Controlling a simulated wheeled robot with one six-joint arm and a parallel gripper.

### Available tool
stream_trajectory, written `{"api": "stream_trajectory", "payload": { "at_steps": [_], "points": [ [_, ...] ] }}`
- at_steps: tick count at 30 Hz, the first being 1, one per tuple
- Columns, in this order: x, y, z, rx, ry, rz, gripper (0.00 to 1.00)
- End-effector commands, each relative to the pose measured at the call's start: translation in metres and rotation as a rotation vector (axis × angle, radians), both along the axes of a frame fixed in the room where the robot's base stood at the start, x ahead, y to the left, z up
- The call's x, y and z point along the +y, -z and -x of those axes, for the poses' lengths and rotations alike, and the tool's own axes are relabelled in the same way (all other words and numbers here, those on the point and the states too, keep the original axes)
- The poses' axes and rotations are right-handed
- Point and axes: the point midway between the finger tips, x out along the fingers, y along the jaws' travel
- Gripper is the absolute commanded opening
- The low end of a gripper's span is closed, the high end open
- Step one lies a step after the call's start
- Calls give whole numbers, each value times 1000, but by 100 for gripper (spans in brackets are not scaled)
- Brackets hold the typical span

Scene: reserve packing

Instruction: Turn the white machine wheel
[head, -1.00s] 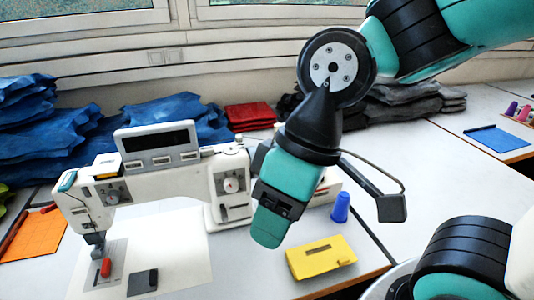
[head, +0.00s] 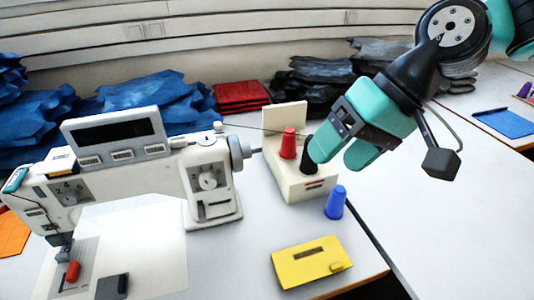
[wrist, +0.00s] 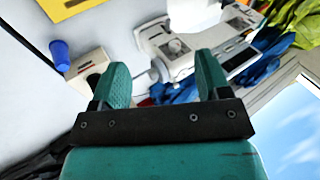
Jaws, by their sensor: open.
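The white sewing machine (head: 140,180) stands at the left of the table. In the wrist view the open gripper (wrist: 165,72) points toward the machine (wrist: 172,45), and the wheel (wrist: 159,70) appears between the fingers, farther off.
A cream thread stand (head: 300,185) with a red cone (head: 288,143) and a black cone (head: 308,160) stands between wheel and gripper. A blue cone (head: 335,203) and a yellow box (head: 312,262) are in front. Folded dark cloth (head: 325,85) lies behind. The right table is mostly clear.

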Motion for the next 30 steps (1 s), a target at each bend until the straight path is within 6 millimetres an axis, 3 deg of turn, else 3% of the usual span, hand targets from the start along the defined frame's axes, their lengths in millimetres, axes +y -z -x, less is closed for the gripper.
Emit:
{"api": "stream_trajectory", "payload": {
  "at_steps": [1, 6, 9, 12, 16, 21, 26, 30],
  "points": [
    [6, 23, -34, 56, 78, -62, 70],
    [13, 67, -133, 266, 340, -310, 70],
    [5, 99, -180, 407, 471, -453, 70],
    [-9, 128, -214, 540, 572, -576, 70],
    [-25, 155, -239, 675, 655, -691, 70],
    [-34, 168, -251, 759, 695, -757, 70],
    [-18, 171, -253, 769, 697, -762, 70],
    [10, 177, -256, 770, 695, -760, 70]
  ]
}}
